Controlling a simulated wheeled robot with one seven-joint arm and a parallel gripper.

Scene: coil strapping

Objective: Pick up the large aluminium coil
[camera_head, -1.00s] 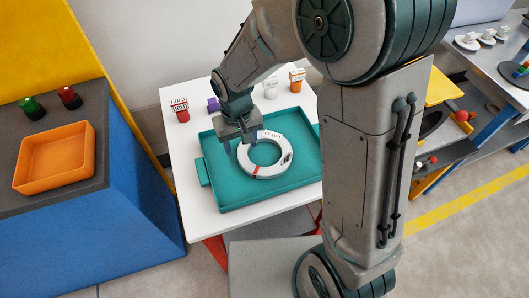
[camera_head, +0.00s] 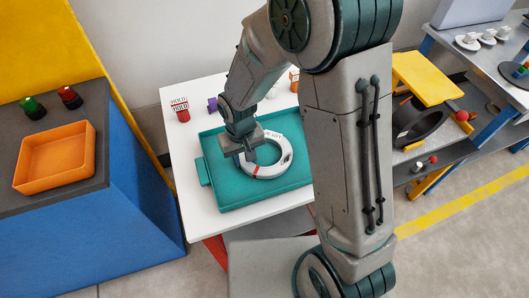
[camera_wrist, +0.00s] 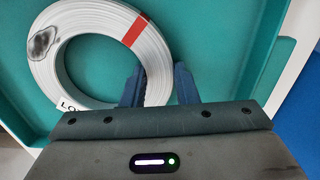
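The large aluminium coil (camera_head: 285,156) is a pale ring with a red band, a dark smudge and lettering, lying flat in a teal tray (camera_head: 226,198). The coil also shows in the wrist view (camera_wrist: 52,80), cut off at the top. My gripper (camera_head: 246,157) is at the coil's left side, low over the tray. In the wrist view my gripper (camera_wrist: 159,86) is open, with one finger over the hole side and the other outside the ring, so the rim lies between them. Contact cannot be told; my gripper hides part of the coil.
The tray sits on a white table (camera_head: 188,95) with a HOLD-marked red item (camera_head: 181,113) and a purple item (camera_head: 212,104) behind. An orange bin (camera_head: 55,157) stands on the left counter.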

